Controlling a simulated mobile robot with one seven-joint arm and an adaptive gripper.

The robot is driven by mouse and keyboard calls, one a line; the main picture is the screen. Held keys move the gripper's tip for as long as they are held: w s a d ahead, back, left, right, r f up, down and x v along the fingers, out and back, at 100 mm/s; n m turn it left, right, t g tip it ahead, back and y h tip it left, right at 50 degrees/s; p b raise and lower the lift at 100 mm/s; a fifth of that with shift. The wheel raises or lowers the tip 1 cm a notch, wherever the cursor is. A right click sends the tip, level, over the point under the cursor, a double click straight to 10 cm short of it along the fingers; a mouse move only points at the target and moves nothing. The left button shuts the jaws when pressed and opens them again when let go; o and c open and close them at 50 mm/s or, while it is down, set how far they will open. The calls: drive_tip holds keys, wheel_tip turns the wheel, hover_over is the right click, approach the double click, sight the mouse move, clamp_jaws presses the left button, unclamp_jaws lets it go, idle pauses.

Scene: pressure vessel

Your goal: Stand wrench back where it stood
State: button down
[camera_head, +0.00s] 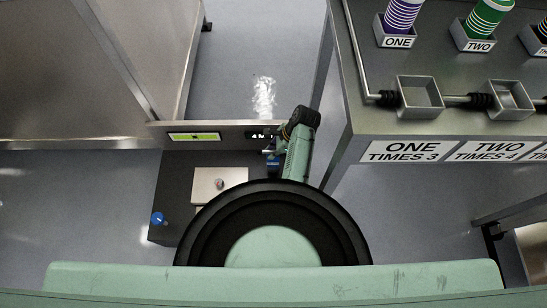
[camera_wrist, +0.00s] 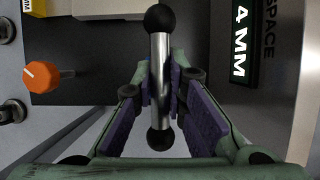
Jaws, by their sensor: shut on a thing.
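In the wrist view a silver bar (camera_wrist: 161,75) with a black ball at each end lies between my finger pads; it looks like the wrench's handle. My gripper (camera_wrist: 160,88) is shut on it, with purple pads on both sides of the bar. The rest of the wrench, beyond the bar, is hidden. In the head view my arm reaches down beside the right end of an upright panel, and the wrench is too small and covered to make out. I cannot tell whether it rests on anything.
A "4 MM" display (camera_wrist: 240,42) is close right of the bar, and an orange knob (camera_wrist: 42,77) is to the left. The head view shows a dark cabinet top (camera_head: 182,170) with a blue knob (camera_head: 157,218), and a steel bench (camera_head: 440,125) at right.

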drive_tip(key=shift+w+f, duration=0.1)
drive_tip(key=shift+f, duration=1.9)
drive_tip(key=c, duration=2.1)
unclamp_jaws()
drive_tip(key=shift+f, duration=0.2)
drive_tip(key=o, duration=0.5)
